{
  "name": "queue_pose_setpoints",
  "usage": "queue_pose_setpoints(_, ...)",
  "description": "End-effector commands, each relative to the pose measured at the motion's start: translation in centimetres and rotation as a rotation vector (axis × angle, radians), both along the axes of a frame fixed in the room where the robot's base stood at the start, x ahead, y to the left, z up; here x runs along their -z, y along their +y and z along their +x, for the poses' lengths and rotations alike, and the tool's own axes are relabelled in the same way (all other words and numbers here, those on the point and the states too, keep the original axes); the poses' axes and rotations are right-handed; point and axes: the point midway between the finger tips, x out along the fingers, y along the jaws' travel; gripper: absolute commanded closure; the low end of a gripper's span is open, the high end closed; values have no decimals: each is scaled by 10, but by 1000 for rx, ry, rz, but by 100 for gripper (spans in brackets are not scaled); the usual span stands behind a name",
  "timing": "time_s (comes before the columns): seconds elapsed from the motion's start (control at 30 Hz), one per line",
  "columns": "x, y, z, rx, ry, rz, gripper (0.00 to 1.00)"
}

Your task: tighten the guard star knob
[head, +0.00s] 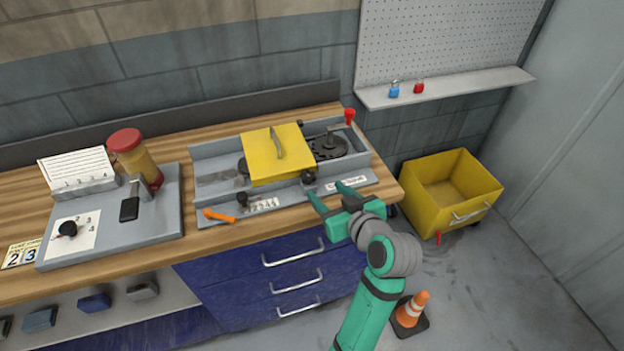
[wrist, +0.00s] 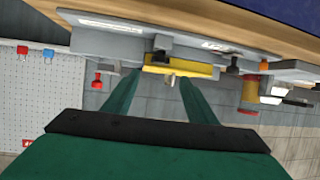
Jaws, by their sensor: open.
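The yellow guard (head: 265,164) covers the middle of a grey machine bed on the bench. It also shows in the wrist view (wrist: 197,69). A small black knob (head: 308,177), which looks like the guard star knob, sits at the guard's front right corner. A dark knob shows close to the guard in the wrist view (wrist: 159,55). Its lobes are too small to make out. Another black knob (head: 242,198) stands further left on the front rail. My gripper (head: 332,195) is open and empty, over the bench's front edge, right of and nearer than the corner knob, not touching it.
A red-topped lever (head: 349,116) rises at the machine's back right. An orange-handled tool (head: 219,216) lies at the front left. A grey plate (head: 160,220) with a red-lidded jar (head: 128,150) is further left. A yellow bin (head: 450,190) and a cone (head: 411,309) stand on the floor.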

Motion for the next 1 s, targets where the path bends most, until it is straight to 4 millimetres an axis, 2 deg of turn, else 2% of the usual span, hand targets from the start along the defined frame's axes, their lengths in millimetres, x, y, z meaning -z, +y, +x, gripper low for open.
queue_pose_setpoints(0.5,32,32,69,1,2,1,48)
queue_pose_setpoints(0.7,38,35,82,6,1,0,48)
queue_pose_setpoints(1.0,39,40,85,0,0,1,48)
